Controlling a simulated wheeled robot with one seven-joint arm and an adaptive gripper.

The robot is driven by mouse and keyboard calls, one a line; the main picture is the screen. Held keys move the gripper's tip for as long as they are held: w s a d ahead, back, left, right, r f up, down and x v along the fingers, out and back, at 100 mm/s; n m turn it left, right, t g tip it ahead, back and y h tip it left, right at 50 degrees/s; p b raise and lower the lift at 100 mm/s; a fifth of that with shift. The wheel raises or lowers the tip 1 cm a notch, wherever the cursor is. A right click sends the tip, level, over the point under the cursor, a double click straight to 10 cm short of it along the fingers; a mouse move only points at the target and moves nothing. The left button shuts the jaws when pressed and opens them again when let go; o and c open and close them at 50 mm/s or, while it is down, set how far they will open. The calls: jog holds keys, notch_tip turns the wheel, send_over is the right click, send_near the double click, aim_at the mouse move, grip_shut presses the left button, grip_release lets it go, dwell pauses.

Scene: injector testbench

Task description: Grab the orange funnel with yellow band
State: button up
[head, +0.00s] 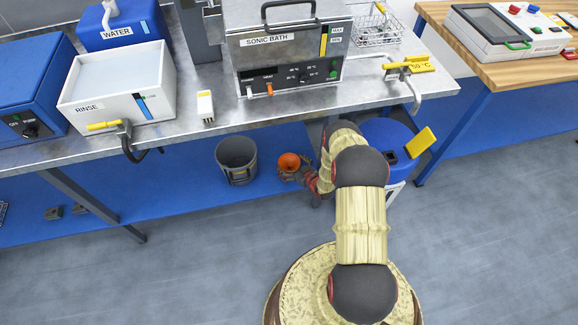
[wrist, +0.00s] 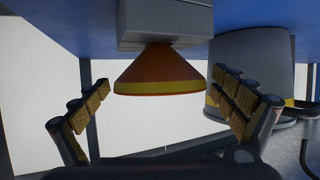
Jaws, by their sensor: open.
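The orange funnel (head: 289,161) is on the blue lower shelf area under the bench, its round mouth showing in the head view. In the wrist view, which appears upside down, the funnel (wrist: 157,66) has a yellow band (wrist: 157,88) along its wide rim. Its narrow end meets a grey block (wrist: 165,22). My gripper (head: 291,173) is beside the funnel in the head view, partly covering what is below it. In the wrist view my gripper (wrist: 152,85) is open, with one finger on each side of the funnel and a visible gap on both sides.
A grey bucket (head: 237,160) stands left of the funnel, close to my gripper; it also shows in the wrist view (wrist: 250,68). A blue container (head: 385,134) is to the right, behind my arm. The metal bench (head: 180,120) overhangs the shelf (head: 190,185).

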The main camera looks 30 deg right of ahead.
aim_at(285, 159)
jog(key=b+x, duration=0.2)
jog(key=x, duration=0.3)
jog(key=shift+b, duration=0.35)
jog(key=shift+r, duration=0.1)
jog(key=c, duration=1.1)
jog(key=shift+c, duration=0.9)
